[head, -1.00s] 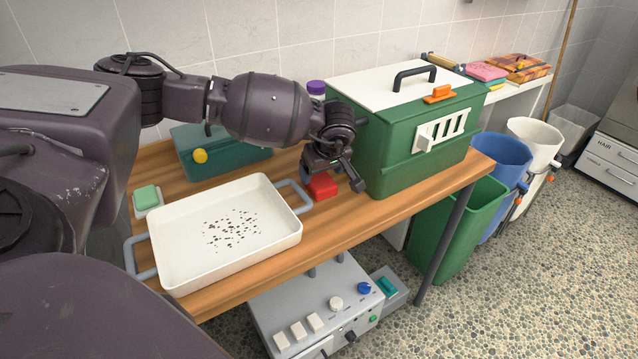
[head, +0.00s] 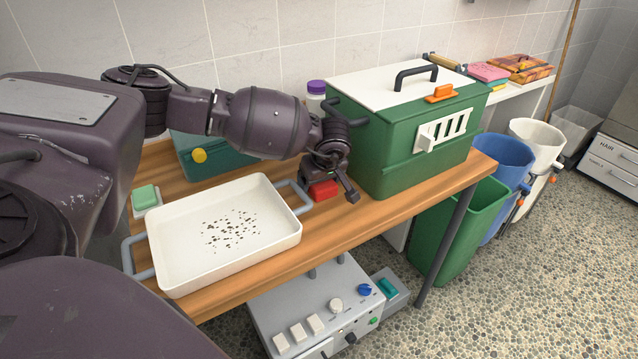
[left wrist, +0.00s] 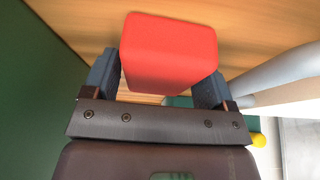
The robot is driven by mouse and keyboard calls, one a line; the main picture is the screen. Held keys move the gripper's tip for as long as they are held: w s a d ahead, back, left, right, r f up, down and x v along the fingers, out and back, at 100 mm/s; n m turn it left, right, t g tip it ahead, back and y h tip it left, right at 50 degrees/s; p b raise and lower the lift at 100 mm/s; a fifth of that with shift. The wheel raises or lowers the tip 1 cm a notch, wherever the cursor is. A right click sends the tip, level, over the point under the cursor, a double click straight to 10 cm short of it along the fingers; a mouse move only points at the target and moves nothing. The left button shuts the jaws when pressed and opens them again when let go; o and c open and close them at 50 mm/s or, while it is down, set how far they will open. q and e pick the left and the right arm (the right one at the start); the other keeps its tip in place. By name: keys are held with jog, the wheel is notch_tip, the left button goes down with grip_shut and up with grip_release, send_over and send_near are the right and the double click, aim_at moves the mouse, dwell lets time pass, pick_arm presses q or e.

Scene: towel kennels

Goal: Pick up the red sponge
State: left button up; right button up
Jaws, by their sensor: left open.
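The red sponge (head: 323,190) lies on the wooden table between the white tray and the green kennel box. My left gripper (head: 332,193) is open, low over the table at the sponge. In the left wrist view the red sponge (left wrist: 168,52) sits between the two finger pads of my left gripper (left wrist: 162,80), with a finger on each side of it. I cannot tell whether the pads touch it. My right gripper is not in view.
The white tray (head: 170,262) with dark specks has a grey handle close to the sponge. The green kennel box (head: 400,165) stands just right of the gripper. A teal case (head: 228,163) and a green sponge (head: 145,197) are at the left. The wooden table (head: 335,228) is clear in front.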

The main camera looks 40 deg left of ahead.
pick_arm(q)
jog(key=shift+f, duration=0.1)
jog(key=shift+c, duration=1.2)
jog(key=c, duration=0.4)
jog(key=shift+r, duration=0.35)
jog(key=shift+c, duration=0.2)
notch_tip(320, 180, up, 3)
jog(key=shift+r, duration=0.2)
jog(key=s+d, duration=0.1)
jog(key=d, duration=0.2)
jog(key=s+d, duration=0.2)
jog(key=s+d+p, duration=0.1)
jog(key=d, duration=0.2)
jog(key=shift+s+d, duration=0.15)
jog(key=shift+d, duration=0.2)
jog(key=s+d, duration=0.1)
jog(key=d, duration=0.1)
jog(key=s+d, duration=0.1)
jog(key=d, duration=0.1)
jog(key=s+d, duration=0.1)
jog(key=d, duration=0.1)
jog(key=shift+s+d, duration=0.2)
jog(key=shift+d, duration=0.05)
jog(key=shift+s+d, duration=0.25)
jog(key=shift+d, duration=0.15)
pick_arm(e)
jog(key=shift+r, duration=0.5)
